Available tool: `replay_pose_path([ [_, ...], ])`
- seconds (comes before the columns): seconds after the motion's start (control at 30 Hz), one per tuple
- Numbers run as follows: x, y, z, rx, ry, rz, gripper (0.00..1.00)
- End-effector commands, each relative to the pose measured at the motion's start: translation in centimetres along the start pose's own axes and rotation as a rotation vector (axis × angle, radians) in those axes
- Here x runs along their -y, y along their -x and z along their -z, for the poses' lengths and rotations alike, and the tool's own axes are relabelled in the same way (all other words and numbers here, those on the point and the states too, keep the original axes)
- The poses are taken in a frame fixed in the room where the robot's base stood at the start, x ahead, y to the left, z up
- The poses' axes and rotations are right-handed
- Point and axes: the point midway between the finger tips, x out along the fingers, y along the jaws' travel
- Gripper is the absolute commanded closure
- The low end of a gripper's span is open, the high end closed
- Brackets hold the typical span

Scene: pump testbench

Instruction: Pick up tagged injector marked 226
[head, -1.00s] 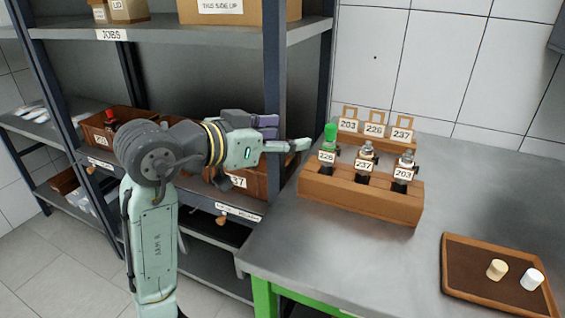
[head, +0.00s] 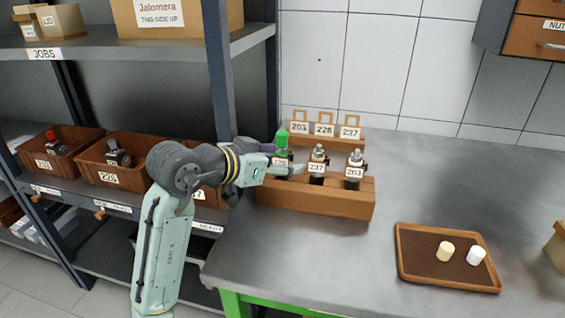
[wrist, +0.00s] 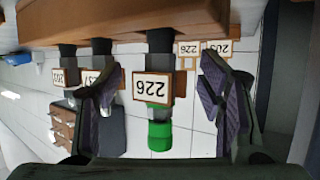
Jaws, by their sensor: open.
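The injector marked 226 (head: 282,139) has a green cap and a white tag. It stands upright in the left slot of the wooden rack (head: 312,200), and its lower part is partly hidden behind my gripper in the head view. My gripper (head: 286,170) is open at the left end of the rack. In the wrist view, which appears upside down, the 226 injector (wrist: 158,90) shows between the two spread fingers of my gripper (wrist: 160,105), with visible gaps on both sides.
Injectors marked 237 (head: 317,166) and 203 (head: 354,171) stand to the right in the same rack. Tag plates (head: 325,130) stand behind. A brown tray (head: 420,268) with two small cylinders lies at right. A shelf post (head: 218,70) and bins (head: 112,160) are at left.

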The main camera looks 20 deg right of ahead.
Motion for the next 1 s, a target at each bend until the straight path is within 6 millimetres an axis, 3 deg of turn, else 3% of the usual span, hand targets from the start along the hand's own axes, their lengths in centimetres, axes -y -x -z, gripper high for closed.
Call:
replay_pose_path([
  [0.3,0.00,-0.52,-0.03,-0.001,0.000,0.000,0.39],
  [1.0,0.01,-0.49,-0.02,-0.001,0.000,0.000,0.86],
])
